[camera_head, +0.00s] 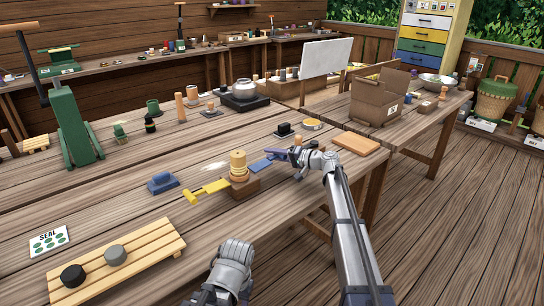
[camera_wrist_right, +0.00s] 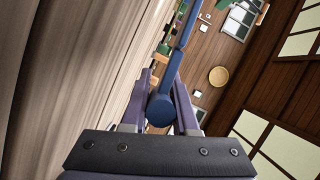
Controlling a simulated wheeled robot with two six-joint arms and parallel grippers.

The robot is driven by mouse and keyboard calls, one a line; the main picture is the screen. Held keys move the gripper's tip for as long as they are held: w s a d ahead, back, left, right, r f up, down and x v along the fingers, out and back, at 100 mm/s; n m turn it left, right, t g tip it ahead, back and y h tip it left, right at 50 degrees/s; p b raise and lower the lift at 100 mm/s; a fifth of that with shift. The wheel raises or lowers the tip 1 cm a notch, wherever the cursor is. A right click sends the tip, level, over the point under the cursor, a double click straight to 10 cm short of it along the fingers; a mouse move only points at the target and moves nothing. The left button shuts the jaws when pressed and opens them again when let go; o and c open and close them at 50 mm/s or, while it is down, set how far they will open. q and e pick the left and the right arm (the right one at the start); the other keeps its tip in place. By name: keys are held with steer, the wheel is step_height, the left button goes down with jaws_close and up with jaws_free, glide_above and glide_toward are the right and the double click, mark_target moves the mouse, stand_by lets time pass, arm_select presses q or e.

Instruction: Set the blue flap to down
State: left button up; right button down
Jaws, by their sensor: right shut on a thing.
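The blue flap (camera_head: 261,168) sticks out to the right of a wooden block (camera_head: 243,187) with a stacked yellow post (camera_head: 238,165) on it. A yellow flap (camera_head: 208,190) sticks out on the block's left side. My right gripper (camera_head: 277,154) is at the outer end of the blue flap. In the right wrist view its purple fingers (camera_wrist_right: 162,95) stand on both sides of a blue bar (camera_wrist_right: 175,62) with a round blue end (camera_wrist_right: 160,110), and are shut on it. My left gripper's fingers do not show; a grey part of my arm shows at the bottom.
A blue-handled block (camera_head: 162,183) lies left of the yellow flap. A wooden board (camera_head: 355,143) and a cardboard box (camera_head: 377,100) are to the right. A slatted rack (camera_head: 130,262) with two discs is at the lower left. A black block (camera_head: 284,130) stands behind the flap.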

steer(key=shift+f, duration=0.25)
stand_by(0.3)
steer(key=c, duration=0.7)
jaws_free()
steer(key=shift+p+v, duration=0.4)
steer(key=shift+v, duration=3.5)
